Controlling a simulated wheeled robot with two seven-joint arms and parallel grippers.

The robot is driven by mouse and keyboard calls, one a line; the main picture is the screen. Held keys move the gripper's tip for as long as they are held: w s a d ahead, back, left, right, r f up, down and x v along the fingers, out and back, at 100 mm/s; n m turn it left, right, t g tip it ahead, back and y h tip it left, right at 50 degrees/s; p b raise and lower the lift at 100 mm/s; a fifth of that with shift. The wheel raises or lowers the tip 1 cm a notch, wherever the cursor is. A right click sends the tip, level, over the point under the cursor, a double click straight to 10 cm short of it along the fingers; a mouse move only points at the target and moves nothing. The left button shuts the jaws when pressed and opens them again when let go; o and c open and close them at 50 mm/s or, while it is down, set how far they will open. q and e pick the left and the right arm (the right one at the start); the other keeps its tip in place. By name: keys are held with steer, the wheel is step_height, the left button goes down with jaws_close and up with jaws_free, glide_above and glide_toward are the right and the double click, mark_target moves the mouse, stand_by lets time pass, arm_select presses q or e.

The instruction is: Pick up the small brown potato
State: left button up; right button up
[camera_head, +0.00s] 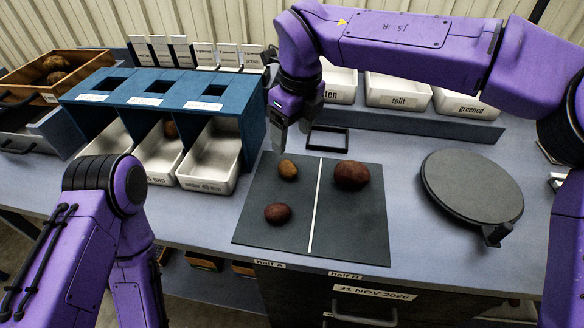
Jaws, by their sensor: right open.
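A small brown potato (288,169) lies on the upper left part of the dark grey mat (345,235), in the half left of the white line. A reddish potato (277,213) lies below it in the same half. A larger dark red potato (351,174) lies in the right half. My right gripper (290,136) is open and points down above and behind the small brown potato, apart from it, with nothing seen between its fingers. My left arm shows at the lower left, but its gripper is out of view.
A blue sizing stand (165,92) with white bins (210,160) is left of the mat. White bins labelled "split" (398,101) and "greened" (460,107) stand behind. A round dark plate (471,187) is at right. A wooden crate (85,65) holds potatoes at far left.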

mark_target(288, 164)
steer(key=shift+f, duration=0.2)
steer(key=f, duration=0.3)
steer(key=f+p, duration=0.1)
steer(key=f, duration=0.2)
steer(key=w+a+f, duration=0.1)
steer(key=f, duration=0.3)
steer(key=c, duration=1.2)
steer(key=shift+r, duration=0.55)
steer(key=shift+c, duration=0.2)
steer(key=s+r+b, duration=0.3)
steer(key=s+r, duration=0.9)
steer(key=s, duration=0.2)
